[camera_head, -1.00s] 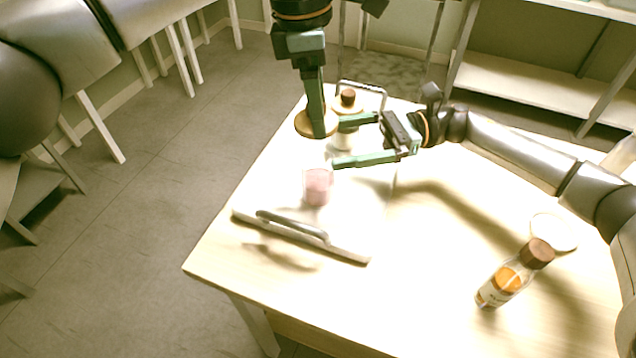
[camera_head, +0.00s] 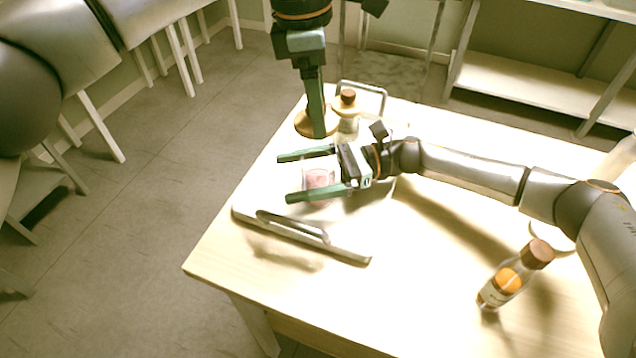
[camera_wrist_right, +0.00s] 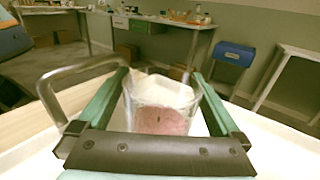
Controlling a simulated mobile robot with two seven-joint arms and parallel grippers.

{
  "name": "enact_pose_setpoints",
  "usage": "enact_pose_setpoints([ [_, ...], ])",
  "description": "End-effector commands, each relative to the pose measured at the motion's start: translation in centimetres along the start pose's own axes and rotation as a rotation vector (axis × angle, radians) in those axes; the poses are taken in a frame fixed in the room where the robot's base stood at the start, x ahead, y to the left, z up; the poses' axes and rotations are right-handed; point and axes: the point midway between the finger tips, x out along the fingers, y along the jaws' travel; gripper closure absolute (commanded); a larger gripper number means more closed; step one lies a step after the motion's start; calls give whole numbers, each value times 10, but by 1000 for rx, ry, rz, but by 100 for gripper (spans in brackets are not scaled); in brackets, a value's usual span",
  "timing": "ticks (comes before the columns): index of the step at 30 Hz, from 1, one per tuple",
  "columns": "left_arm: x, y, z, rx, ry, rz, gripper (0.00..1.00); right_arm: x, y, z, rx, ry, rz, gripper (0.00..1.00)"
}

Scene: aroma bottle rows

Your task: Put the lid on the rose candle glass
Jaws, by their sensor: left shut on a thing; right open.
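The rose candle glass (camera_head: 318,181), clear with pink wax, stands on the white tray (camera_head: 345,247). My right gripper (camera_head: 290,177) is open, with a finger on either side of the glass. In the right wrist view the glass (camera_wrist_right: 160,104) stands between the two spread fingers (camera_wrist_right: 162,85); whether they touch it is hard to tell. My left gripper (camera_head: 318,130) points down at the far part of the table and is shut on the round wooden lid (camera_head: 303,122), held above and behind the glass. The finger hides part of the lid.
A bottle with a wooden cap (camera_head: 348,98) stands behind the right gripper. An amber bottle (camera_head: 508,282) with a brown cap stands at the right, near a round white dish (camera_head: 548,236). The tray's near handle (camera_head: 292,226) rises in front of the glass.

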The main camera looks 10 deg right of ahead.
Motion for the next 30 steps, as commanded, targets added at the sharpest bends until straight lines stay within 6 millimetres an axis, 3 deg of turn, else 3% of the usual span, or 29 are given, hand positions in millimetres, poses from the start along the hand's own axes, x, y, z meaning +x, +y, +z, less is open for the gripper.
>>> enact_pose_setpoints([
  [5,0,0,0,0,0,0,75,0,0,0,0,0,0,0],
  [30,0,0,0,0,0,0,75,-1,0,0,0,0,-1,94],
])
